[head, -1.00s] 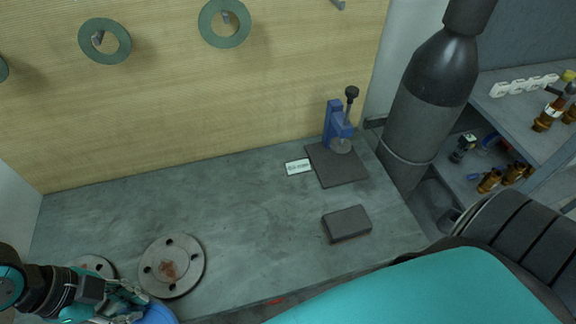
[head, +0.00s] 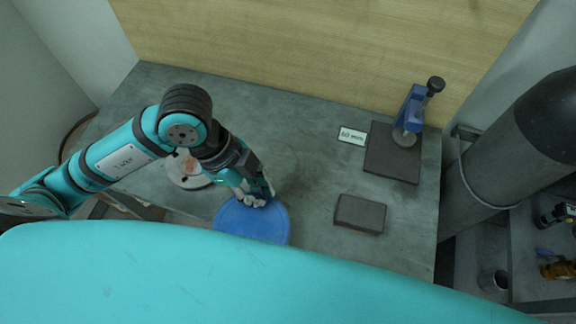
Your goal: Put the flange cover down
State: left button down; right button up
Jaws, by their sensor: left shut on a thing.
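The flange cover is a round blue disc (head: 250,226) low in the middle of the head view, over the front part of the grey bench. My left gripper (head: 256,200) is shut on its far edge. My teal body hides the nearest part of the cover's surroundings, and I cannot tell whether the cover touches the bench. My right gripper is not in view.
A round metal flange (head: 184,170) lies on the bench (head: 290,130), partly behind my left arm. To the right are a dark block (head: 360,213), a dark mat (head: 392,152) with a blue clamp stand (head: 411,108), and a small label (head: 352,137). The bench's middle is clear.

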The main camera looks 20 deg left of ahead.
pick_arm(q)
jog(key=shift+w+d+r+p, duration=0.1)
jog(key=shift+w+d+p, duration=0.15)
jog(key=shift+w, duration=0.3)
jog(key=shift+w+d+r+p, duration=0.1)
jog(key=shift+w+p, duration=0.25)
jog(key=shift+w, duration=0.15)
jog(key=w, duration=0.2)
jog(key=w+d+p, duration=0.1)
jog(key=w, duration=0.2)
jog(key=w+f+p, duration=0.1)
jog(key=w, duration=0.2)
jog(key=shift+w+d, duration=0.15)
jog(key=shift+d, duration=0.25)
jog(key=shift+w+f, duration=0.1)
jog(key=shift+w, duration=0.2)
jog(key=shift+f+p, duration=0.75)
jog(key=shift+f, duration=1.05)
jog(key=c, duration=1.4)
grip_release()
jog(key=shift+c, duration=0.2)
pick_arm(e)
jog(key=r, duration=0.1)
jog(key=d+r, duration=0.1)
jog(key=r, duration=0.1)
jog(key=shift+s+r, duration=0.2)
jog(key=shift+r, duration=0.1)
